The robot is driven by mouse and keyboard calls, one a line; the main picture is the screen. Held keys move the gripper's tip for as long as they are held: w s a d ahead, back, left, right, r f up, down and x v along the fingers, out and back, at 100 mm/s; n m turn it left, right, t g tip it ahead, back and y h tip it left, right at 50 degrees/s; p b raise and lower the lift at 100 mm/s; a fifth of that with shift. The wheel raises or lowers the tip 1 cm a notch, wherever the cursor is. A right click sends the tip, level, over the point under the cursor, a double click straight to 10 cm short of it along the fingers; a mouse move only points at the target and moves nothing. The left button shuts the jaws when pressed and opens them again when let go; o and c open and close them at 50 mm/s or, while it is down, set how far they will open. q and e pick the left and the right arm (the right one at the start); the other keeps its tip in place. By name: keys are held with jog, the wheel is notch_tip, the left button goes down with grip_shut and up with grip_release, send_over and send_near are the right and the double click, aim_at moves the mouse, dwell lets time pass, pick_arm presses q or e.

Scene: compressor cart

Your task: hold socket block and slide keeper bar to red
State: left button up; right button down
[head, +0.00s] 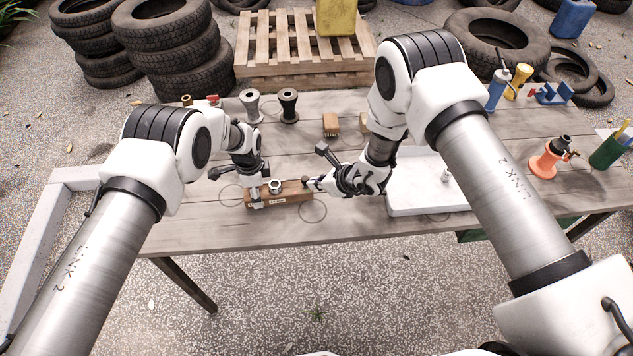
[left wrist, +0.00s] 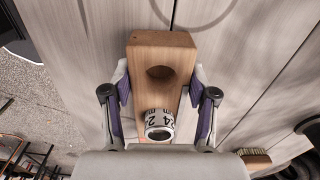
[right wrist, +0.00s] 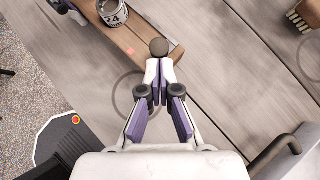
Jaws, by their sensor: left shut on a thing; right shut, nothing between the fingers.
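A wooden socket block (head: 292,196) lies on the table; it also shows in the left wrist view (left wrist: 185,50), with a round hole in its end. A metal socket (left wrist: 159,124) marked 24 stands in it. My left gripper (head: 257,196) is shut on the block, one finger along each side. A dark round knob (right wrist: 159,47) sits at the block's right end, beside a small red mark (right wrist: 131,51) on the wood. My right gripper (right wrist: 157,72) is shut and empty, its fingertips at the knob; contact is unclear. I cannot make out the keeper bar beyond the knob.
A white tray (head: 420,205) lies right of my right gripper. Two spools (head: 288,105) and a wooden brush (head: 331,124) stand behind the block. The table's front strip is clear.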

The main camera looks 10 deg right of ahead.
pick_arm(q)
jog(key=shift+f, duration=0.15)
pick_arm(e)
jog(key=shift+a, duration=1.65)
jog(key=shift+d, duration=0.1)
jog(key=shift+s+d, duration=0.2)
jog(key=shift+s, duration=0.1)
jog(key=shift+s+d, duration=1.15)
jog(key=v, duration=1)
